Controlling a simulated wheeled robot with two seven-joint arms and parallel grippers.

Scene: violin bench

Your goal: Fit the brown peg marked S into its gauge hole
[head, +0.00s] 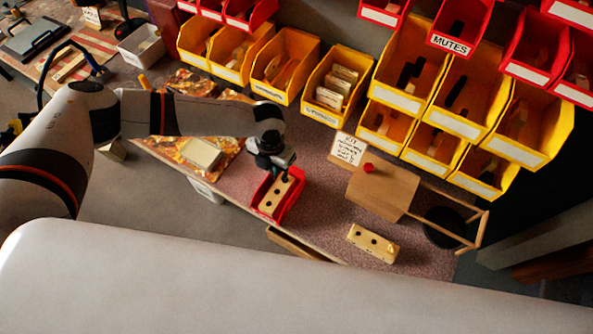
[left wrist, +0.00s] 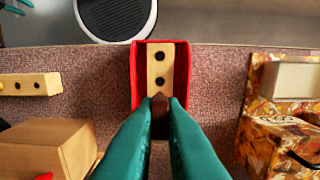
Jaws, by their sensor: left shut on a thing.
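My left gripper (head: 284,176) is above the red bin (head: 291,203) near the front edge of the bench. In the left wrist view its teal fingers (left wrist: 160,104) are shut on a brown peg (left wrist: 159,102), of which only the end shows; no mark is readable. A pale wooden gauge block (head: 272,198) with dark round holes lies in the red bin. In the left wrist view two holes of this block (left wrist: 160,68) show beyond the peg; the fingers and peg cover its near end. I cannot tell whether the peg touches the block. My right gripper is out of view.
Another pale block with holes (head: 373,243) lies near the front edge, right of the bin. A wooden box with a red knob (head: 383,187) and a small sign (head: 348,149) stand behind it. Yellow bins (head: 337,84) line the back. Bare bench lies between bin and second block.

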